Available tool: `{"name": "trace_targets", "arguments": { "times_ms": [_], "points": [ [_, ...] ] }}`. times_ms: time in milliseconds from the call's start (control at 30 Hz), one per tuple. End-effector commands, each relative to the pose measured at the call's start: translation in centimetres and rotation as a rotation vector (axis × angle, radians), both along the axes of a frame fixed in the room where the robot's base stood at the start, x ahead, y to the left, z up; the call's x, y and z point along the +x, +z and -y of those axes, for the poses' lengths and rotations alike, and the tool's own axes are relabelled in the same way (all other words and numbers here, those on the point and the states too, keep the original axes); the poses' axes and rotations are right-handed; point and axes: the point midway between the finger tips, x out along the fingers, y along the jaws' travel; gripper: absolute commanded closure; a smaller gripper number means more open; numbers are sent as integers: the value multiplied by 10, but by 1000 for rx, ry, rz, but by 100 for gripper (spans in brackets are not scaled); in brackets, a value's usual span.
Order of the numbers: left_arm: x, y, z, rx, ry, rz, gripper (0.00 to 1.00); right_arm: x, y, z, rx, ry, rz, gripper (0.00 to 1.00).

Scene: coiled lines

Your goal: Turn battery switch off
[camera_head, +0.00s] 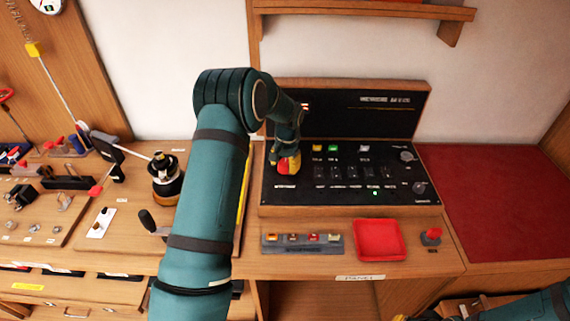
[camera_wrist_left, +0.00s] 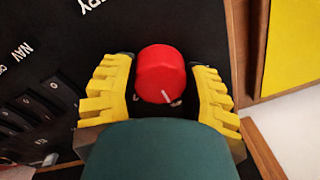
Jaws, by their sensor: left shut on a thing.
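The battery switch is a round red knob with a white pointer line, on the left part of the black panel (camera_head: 330,192). In the left wrist view the red knob (camera_wrist_left: 160,74) sits between the yellow fingers of my left gripper (camera_wrist_left: 158,92). The white line points toward the lower right of that view. In the head view my left gripper (camera_head: 289,160) is at the panel's left side, shut on the red knob, which it mostly covers. My right gripper (camera_head: 435,313) shows only in part at the bottom right edge, away from the panel.
The panel has several small switches, a lit green light (camera_head: 375,193) and two black knobs at its right. In front are a grey fuse strip (camera_head: 302,249), a red tray (camera_head: 379,240) and a red-topped button (camera_head: 431,236). A lamp and winch stand left.

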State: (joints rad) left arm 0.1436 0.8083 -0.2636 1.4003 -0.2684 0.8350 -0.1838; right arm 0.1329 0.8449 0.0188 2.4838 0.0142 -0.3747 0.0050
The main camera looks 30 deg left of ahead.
Motion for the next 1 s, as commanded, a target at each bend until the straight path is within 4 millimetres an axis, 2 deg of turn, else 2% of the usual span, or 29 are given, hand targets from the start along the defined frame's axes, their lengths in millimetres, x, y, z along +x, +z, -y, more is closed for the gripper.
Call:
{"name": "trace_targets", "arguments": {
  "times_ms": [67,100,167,567,667,1000],
  "points": [
    [-1,-2,2,-3,-2,-4,88,0,0,0,0,0,0,100],
    [-1,-2,2,-3,-3,-4,39,0,0,0,0,0,0,100],
    [-1,-2,2,-3,-3,-4,18,0,0,0,0,0,0,100],
    [0,4,1,0,-2,1,18,0,0,0,0,0,0,100],
    [1,16,1,0,-2,2,18,0,0,0,0,0,0,100],
    [0,83,6,0,-3,2,18,0,0,0,0,0,0,100]
  ]
}}
